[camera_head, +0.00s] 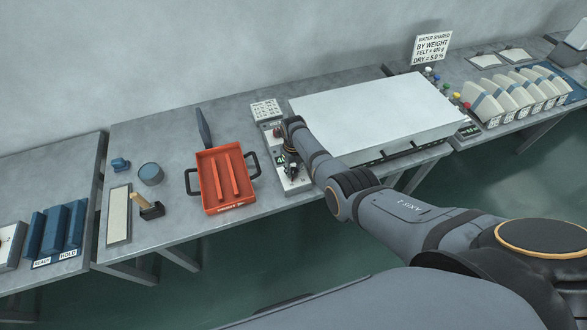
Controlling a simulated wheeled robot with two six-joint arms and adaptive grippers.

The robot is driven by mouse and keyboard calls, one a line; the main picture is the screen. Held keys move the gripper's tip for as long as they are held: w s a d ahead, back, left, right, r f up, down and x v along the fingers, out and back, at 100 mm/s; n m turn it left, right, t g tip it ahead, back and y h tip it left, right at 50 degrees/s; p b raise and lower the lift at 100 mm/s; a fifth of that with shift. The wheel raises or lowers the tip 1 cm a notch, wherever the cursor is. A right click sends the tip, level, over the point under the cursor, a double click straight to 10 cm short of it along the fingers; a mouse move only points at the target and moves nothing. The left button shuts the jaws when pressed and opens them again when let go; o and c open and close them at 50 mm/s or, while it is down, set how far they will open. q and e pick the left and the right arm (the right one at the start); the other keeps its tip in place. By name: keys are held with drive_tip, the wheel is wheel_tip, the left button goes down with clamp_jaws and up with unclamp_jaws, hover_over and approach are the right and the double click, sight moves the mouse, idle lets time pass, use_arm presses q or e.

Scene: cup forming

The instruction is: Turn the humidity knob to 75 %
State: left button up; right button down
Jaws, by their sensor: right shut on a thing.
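The control panel (299,186) is a narrow light box on the table, beside the large pale flat-topped machine (370,112). A green display and a red part show on it, too small to read. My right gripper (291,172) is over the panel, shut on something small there. The humidity knob is not clearly seen, as the gripper and wrist cover that part of the panel. I cannot read its setting. My left gripper is not in view.
An orange tray (228,208) with black handles lies just left of the panel. A small sign (265,109) stands behind the panel. Several pale blocks (512,100) stand at right.

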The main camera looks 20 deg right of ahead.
sight(294, 170)
drive_tip(key=c, duration=1)
unclamp_jaws()
wheel_tip(294, 170, up, 12)
drive_tip(key=shift+r, duration=0.1)
